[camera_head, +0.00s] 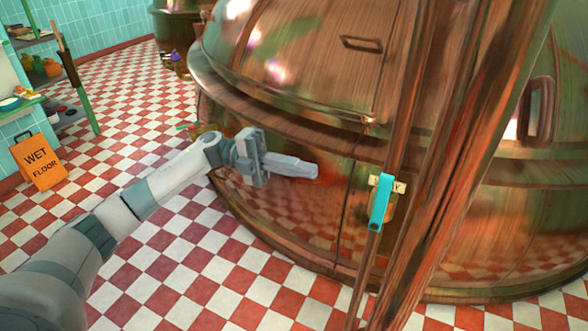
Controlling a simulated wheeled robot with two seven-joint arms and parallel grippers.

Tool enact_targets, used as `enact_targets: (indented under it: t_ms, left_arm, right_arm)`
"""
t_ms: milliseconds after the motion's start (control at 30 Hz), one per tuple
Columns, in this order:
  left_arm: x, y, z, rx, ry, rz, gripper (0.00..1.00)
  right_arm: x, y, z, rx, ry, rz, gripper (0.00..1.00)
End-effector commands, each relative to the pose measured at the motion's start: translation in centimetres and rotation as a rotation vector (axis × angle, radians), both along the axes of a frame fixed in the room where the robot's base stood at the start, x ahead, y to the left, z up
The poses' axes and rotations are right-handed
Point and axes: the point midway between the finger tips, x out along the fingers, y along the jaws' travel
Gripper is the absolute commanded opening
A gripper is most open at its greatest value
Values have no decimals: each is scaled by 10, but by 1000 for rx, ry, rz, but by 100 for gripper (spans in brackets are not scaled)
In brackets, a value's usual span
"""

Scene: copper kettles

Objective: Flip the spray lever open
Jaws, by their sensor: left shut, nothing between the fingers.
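The spray lever (381,203) is a bright cyan handle in the camera_head view, right of centre. It hangs down, slightly tilted, along a thin copper pipe, below a small cream plate (397,187) with a mark on it. My left gripper (314,171) is shut and empty. It points right and stands to the left of the lever and a little higher in the picture, apart from it. The depth gap between them is hard to tell. My right gripper is not in view.
A large copper kettle (290,100) fills the middle and right behind the gripper. Thick copper pipes (445,170) rise just right of the lever. An orange wet floor sign (38,162) stands at far left. The checkered floor (150,262) is open at lower left.

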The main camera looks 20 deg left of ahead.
Motion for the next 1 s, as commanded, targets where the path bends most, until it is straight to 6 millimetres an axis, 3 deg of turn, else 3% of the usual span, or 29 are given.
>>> enact_targets:
  t_ms: [300,800,1000]
  left_arm:
    - [1,18,1,-1,-1,0,0]
    - [2,16,0,-7,4,5,0]
    - [19,6,-12,-91,73,88,0]
  right_arm:
    - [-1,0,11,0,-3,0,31]
    - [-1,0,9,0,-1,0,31]
    - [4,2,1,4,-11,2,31]
